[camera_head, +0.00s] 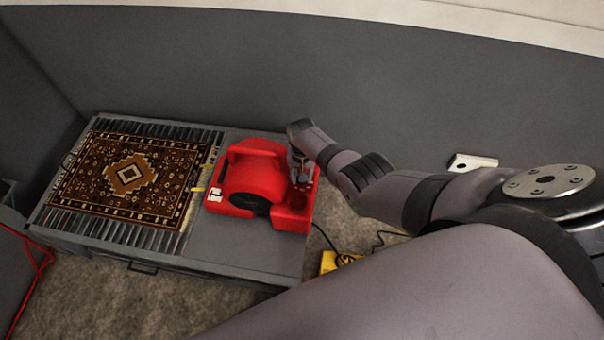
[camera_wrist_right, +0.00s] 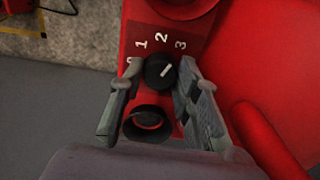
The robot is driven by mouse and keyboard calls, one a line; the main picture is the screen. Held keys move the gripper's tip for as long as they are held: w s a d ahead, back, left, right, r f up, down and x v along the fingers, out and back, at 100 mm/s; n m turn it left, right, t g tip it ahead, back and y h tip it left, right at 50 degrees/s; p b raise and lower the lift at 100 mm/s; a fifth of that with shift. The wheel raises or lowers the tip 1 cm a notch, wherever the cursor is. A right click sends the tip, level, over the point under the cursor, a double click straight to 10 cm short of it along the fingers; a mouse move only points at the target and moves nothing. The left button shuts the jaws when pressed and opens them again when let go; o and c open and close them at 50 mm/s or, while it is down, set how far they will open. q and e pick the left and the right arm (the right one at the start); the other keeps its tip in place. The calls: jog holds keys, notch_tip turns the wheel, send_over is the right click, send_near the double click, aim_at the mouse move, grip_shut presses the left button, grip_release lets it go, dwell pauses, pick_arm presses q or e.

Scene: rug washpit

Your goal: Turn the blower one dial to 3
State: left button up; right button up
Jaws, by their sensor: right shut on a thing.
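The red blower (camera_head: 255,178) stands on the grey platform, to the right of a patterned rug. Its black dial (camera_wrist_right: 158,71) shows in the right wrist view, on a red panel with white marks 0, 1, 2 and 3. The white pointer line on the dial points up and right, roughly toward the 3. My right gripper (camera_wrist_right: 158,88) is shut on the dial, one finger on each side. In the head view the right gripper (camera_head: 301,172) is over the blower's right end, and the dial is hidden there. My left gripper is not in view.
A dark round fitting (camera_wrist_right: 148,124) sits below the dial, between the fingers. The patterned rug (camera_head: 128,172) lies on slats on the platform (camera_head: 240,240). A yellow object (camera_head: 338,261) with a black cable is on the floor. A grey wall stands behind.

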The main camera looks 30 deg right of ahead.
jog(key=shift+m, duration=0.5)
jog(key=o, duration=0.9)
notch_tip(320, 180, up, 12)
dwell(0.6)
dwell(0.4)
